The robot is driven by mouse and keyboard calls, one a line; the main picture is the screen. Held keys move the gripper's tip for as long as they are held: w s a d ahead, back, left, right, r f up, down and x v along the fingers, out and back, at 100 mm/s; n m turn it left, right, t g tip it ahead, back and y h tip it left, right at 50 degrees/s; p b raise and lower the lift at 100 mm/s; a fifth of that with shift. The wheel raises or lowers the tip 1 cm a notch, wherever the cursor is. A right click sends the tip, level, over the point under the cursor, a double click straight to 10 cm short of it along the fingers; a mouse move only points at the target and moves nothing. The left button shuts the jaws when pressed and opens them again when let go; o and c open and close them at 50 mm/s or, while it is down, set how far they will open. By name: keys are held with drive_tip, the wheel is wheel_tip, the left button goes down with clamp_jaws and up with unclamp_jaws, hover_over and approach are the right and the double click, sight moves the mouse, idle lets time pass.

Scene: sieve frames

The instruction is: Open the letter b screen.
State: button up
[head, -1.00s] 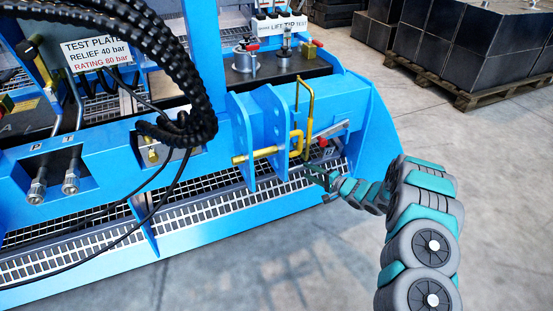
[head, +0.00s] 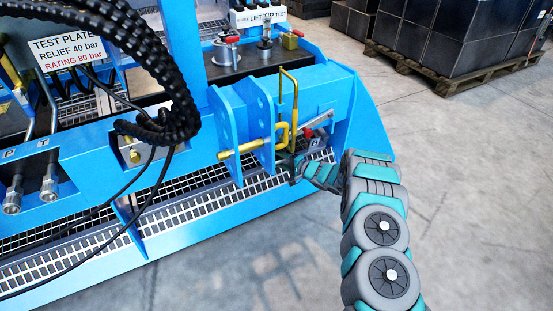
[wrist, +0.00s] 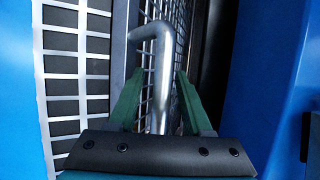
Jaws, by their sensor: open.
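No letter b shows in either view now. White and grey mesh screens (head: 180,201) run along the lower part of the blue machine frame, and one mesh (wrist: 75,80) shows in the wrist view. A silver rod with a bent top (wrist: 160,85) stands in front of a mesh in the wrist view. My gripper (wrist: 158,76) is open, with one green finger on each side of the rod. I cannot tell whether either finger touches it. In the head view my gripper (head: 296,168) is small, low beside the blue bracket plates, and its fingertips are hard to make out.
A yellow pin (head: 240,149) passes through the blue bracket plates (head: 262,125), with a yellow bent rod (head: 289,95) beside it. A red-and-grey lever (head: 317,121) is just above my gripper. Black hoses (head: 165,80) hang at left.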

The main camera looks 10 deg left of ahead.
drive_tip(key=shift+c, duration=0.2)
clamp_jaws()
idle(1.1)
